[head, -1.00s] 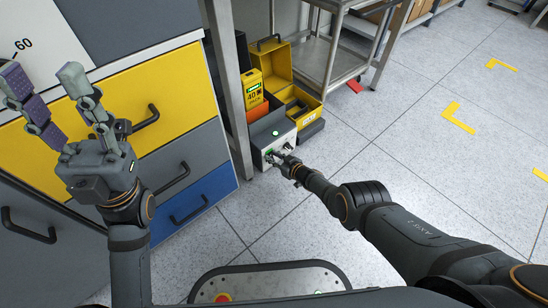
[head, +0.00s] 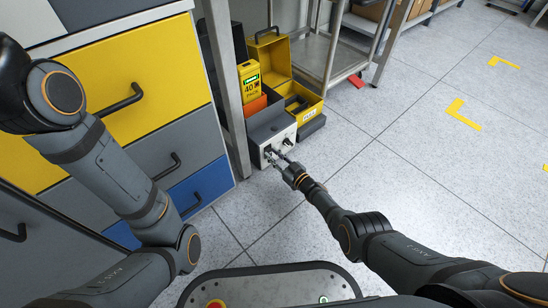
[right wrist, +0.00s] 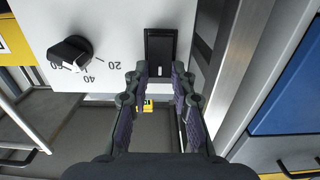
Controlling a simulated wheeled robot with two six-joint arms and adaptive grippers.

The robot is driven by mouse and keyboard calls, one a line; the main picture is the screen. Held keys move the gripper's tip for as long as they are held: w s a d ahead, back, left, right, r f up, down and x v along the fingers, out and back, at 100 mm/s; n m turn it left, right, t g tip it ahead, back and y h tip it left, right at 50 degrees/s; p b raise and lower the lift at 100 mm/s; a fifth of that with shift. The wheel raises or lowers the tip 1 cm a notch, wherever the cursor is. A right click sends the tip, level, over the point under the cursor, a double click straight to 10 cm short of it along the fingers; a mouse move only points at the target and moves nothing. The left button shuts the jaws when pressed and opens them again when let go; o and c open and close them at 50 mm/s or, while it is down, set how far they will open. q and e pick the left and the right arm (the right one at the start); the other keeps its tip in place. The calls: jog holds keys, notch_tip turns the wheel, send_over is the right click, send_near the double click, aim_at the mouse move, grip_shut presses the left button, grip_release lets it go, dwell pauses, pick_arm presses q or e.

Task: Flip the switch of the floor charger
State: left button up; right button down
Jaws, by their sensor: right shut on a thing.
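The floor charger (head: 283,134) is a low box with a white front panel, standing on the floor beside the metal post. In the right wrist view its panel (right wrist: 110,20) fills the top, with a black rocker switch (right wrist: 160,50) and a black knob beside printed numbers. My right gripper (head: 272,154) is at the panel. In the right wrist view its fingertips (right wrist: 160,78) are at the lower end of the switch, one on each side, shut on it. The fingers partly hide the contact. My left arm is in view, but its gripper is outside the head view.
A yellow battery pack (head: 250,80) and an open yellow toolbox (head: 270,58) stand behind the charger. A drawer cabinet (head: 150,60) is at left, and a steel cart (head: 335,55) stands behind.

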jog(key=c, duration=1.1)
grip_release()
